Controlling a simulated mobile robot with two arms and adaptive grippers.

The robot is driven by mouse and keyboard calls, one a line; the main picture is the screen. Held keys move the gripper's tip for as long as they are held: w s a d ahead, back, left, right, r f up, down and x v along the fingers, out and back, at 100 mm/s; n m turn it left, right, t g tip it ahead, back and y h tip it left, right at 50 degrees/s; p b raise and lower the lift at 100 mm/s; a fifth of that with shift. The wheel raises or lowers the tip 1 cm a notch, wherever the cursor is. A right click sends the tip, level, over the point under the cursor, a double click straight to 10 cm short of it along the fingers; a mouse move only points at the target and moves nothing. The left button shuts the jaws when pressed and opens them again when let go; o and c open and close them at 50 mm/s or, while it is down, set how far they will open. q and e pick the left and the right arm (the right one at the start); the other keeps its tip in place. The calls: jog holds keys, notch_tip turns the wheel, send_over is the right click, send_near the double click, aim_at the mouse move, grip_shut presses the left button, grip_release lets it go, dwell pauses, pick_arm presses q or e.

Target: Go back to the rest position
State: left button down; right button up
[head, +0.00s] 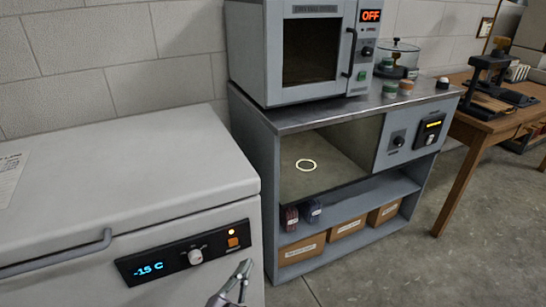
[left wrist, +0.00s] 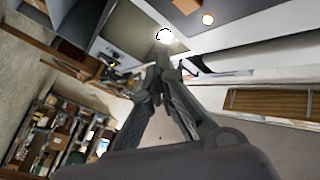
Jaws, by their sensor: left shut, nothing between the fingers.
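My left gripper (head: 241,280) shows at the bottom of the head view, just in front of the freezer's control panel. Its fingers are shut with nothing between them. In the left wrist view the shut fingertips (left wrist: 162,50) point up the picture, with a bright round light behind them. I cannot tell from these views whether the gripper touches the panel. My right gripper is in neither view.
A grey chest freezer (head: 120,160) reading -15 C fills the left. A metal bench (head: 290,120) carries an oven (head: 315,50) showing OFF. Cardboard boxes (head: 302,250) sit on its lower shelf. A wooden table (head: 490,125) stands at right. Floor (head: 400,270) at lower right is clear.

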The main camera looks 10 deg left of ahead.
pick_arm(q)
jog(key=s+a+f+n+g+y, duration=0.15)
jog(key=s+f+g, duration=0.3)
jog(key=f, duration=0.45)
jog(key=s+a+f+n+g+y, duration=0.15)
jog(key=s+f+g, duration=0.3)
jog(key=f, duration=0.55)
jog(key=s+a+f+n+g, duration=0.25)
jog(key=s+f, duration=0.25)
jog(key=f, duration=0.4)
jog(key=s+a+f+g+p, duration=0.1)
jog(key=s+f+g+p, duration=0.1)
jog(key=s+p, duration=0.3)
jog(key=s+a+f+n+g+p, duration=0.1)
jog(key=s+p, duration=0.4)
jog(key=s, duration=0.8)
jog(key=s+a+f+g+p, duration=0.2)
jog(key=s+p, duration=0.3)
jog(key=s, duration=0.4)
jog(key=shift+s+f+n+g+y+p, duration=0.15)
jog(key=shift+f+n+g+y+p, duration=0.25)
jog(key=shift+g, duration=0.45)
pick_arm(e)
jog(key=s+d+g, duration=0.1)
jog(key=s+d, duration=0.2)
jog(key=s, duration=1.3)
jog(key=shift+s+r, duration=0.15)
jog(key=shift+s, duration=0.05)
